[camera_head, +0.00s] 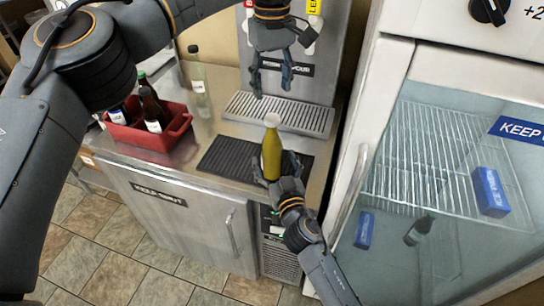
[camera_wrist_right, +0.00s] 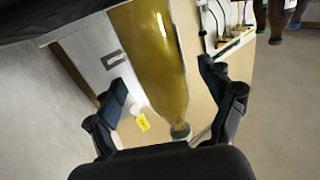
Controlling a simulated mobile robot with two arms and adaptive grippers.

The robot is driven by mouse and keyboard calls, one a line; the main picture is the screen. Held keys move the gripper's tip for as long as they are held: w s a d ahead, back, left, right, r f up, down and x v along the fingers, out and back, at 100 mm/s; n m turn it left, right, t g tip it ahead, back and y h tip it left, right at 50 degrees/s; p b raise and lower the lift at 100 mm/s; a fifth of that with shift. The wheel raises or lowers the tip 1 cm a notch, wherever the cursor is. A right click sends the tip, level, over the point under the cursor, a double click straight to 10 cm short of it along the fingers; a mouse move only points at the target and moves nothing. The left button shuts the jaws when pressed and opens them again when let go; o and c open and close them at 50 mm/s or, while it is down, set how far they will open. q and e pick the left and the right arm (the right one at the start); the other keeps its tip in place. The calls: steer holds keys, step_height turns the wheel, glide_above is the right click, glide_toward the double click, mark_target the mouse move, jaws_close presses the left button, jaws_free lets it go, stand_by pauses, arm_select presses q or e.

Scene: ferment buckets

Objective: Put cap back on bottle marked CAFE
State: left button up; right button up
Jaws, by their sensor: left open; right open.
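A yellow-green bottle (camera_head: 271,157) with a pale neck stands upright at the right side of the dark ribbed mat, below the dispenser. It also fills the middle of the right wrist view (camera_wrist_right: 155,55). My right gripper (camera_head: 275,168) is open, with its fingers on either side of this bottle; I cannot tell whether they touch it. My left gripper (camera_head: 271,82) is open and empty, above and apart from the bottle top, in front of the dispenser. I cannot make out a loose cap or a CAFE marking on any bottle.
A red crate (camera_head: 176,133) with dark bottles (camera_head: 152,110) stands on the left of the counter. A clear bottle (camera_head: 199,85) stands behind it. A drip grate (camera_head: 300,116) lies behind the mat (camera_head: 215,158). A glass-door fridge (camera_head: 445,130) stands close on the right.

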arm_select(q)
steer(key=shift+s, duration=0.1)
arm_select(e)
steer(key=shift+x, duration=0.9)
